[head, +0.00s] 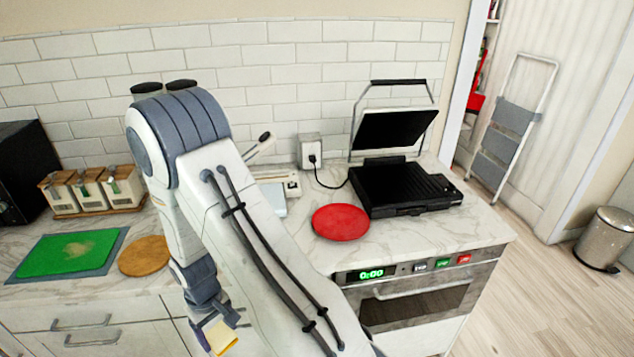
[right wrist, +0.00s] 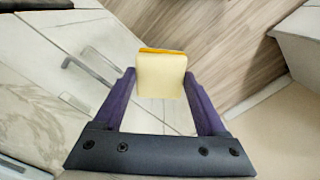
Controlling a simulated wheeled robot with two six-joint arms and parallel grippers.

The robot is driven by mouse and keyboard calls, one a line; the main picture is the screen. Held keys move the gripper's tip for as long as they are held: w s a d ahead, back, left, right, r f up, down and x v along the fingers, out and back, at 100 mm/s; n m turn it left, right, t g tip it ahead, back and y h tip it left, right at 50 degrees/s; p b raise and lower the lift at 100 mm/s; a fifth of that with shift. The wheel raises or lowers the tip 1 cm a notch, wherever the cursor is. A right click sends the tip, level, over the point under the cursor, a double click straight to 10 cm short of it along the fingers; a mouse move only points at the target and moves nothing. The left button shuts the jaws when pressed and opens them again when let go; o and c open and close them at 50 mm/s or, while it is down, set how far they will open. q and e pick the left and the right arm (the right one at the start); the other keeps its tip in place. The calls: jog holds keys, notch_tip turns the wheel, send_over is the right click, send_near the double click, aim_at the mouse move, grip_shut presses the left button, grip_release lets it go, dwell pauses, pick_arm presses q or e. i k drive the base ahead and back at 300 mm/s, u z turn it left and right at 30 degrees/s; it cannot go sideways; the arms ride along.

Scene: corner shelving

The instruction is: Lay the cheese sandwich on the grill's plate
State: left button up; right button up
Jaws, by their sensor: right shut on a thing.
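The cheese sandwich (right wrist: 161,76), pale bread with an orange cheese edge, is between the two fingers of my right gripper (right wrist: 160,84). The gripper is shut on it. In the head view the sandwich (head: 222,338) shows at the bottom, in front of the cabinet fronts and off the counter. The black grill (head: 402,187) stands at the right end of the counter with its lid (head: 394,129) raised. Its lower plate is bare. The gripper is well to the left of and nearer than the grill. My left gripper is not in view.
A red round plate (head: 340,221) lies just left of the grill. A round wooden board (head: 145,256), a green cutting board (head: 70,253) and several canisters (head: 92,190) are on the left. My right arm hides part of the counter. A cabled wall socket (head: 311,152) is behind.

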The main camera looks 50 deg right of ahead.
aim_at(402, 185)
jog(key=u, duration=1.1)
jog(key=k, duration=1.3)
jog(key=z, duration=1.85)
jog(key=i, duration=0.35)
jog(key=z, duration=0.05)
